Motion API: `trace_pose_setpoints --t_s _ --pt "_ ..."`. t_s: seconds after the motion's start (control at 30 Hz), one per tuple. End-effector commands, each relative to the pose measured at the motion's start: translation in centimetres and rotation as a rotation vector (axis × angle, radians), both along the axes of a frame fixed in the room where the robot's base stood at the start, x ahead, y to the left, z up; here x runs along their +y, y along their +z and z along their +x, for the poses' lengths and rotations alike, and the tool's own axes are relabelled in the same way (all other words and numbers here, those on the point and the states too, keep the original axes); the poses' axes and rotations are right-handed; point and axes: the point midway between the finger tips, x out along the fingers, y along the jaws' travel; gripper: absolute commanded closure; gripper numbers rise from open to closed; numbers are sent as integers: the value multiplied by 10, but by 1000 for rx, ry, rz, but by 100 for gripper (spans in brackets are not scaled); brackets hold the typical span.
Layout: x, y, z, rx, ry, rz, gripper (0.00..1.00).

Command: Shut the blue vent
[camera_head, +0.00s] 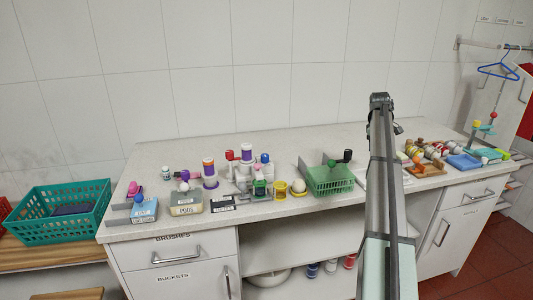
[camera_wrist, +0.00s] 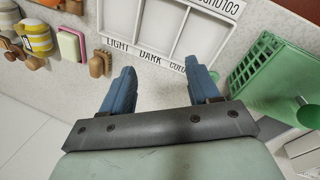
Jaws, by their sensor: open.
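I cannot tell for certain which thing is the blue vent. A blue ball-shaped knob (camera_head: 265,158) shows in the head view, in a cluster of white fittings left of the middle of the counter. A blue box with a white label (camera_head: 145,212) sits at the counter's left end. My gripper (camera_wrist: 160,68) is open and empty in the wrist view, its two blue fingers apart above the counter. A white compartment tray marked LIGHT and DARK (camera_wrist: 160,35) lies beyond the fingertips. In the head view my arm hides part of the counter, and the fingers cannot be made out.
A green basket (camera_wrist: 265,75) is right of my fingers; it also shows in the head view (camera_head: 330,180). A blue tray (camera_head: 463,162) lies farther right on the counter (camera_head: 300,145). A teal crate (camera_head: 60,212) stands left.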

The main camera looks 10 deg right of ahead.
Motion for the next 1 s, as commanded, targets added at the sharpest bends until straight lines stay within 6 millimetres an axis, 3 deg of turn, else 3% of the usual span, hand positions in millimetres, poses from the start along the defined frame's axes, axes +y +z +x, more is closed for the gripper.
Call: trace_pose_setpoints --t_s 0.03,0.3,0.6,0.7,0.8,1.0 --pt "30 9 17 2 30 15 39" --pt "177 49 71 33 166 92 39" --pt "341 93 98 85 320 167 39" --pt "383 105 99 102 360 185 39" --pt "413 113 99 114 388 198 39" --pt "438 119 97 127 413 208 39"
